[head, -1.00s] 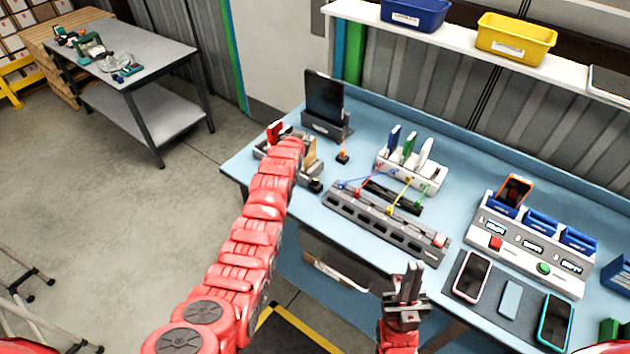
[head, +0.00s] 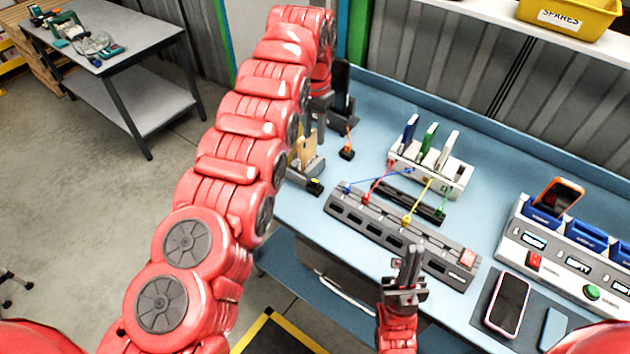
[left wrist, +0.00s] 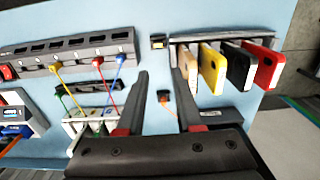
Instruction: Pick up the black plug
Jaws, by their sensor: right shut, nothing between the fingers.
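A small black plug with an orange part (head: 346,152) lies on the blue bench, right of my left gripper (head: 321,128) in the head view. In the left wrist view this small dark and orange piece (left wrist: 164,98) shows between the fingers. My right gripper (head: 409,262) is shut and empty before the bench's front edge.
A grey socket strip (head: 372,225) with coloured cables lies along the front. A white holder (head: 402,158) with upright coloured cards stands behind it. A rack (left wrist: 220,38) of coloured slabs stands beside the left gripper. A dark upright device (head: 342,90) stands behind.

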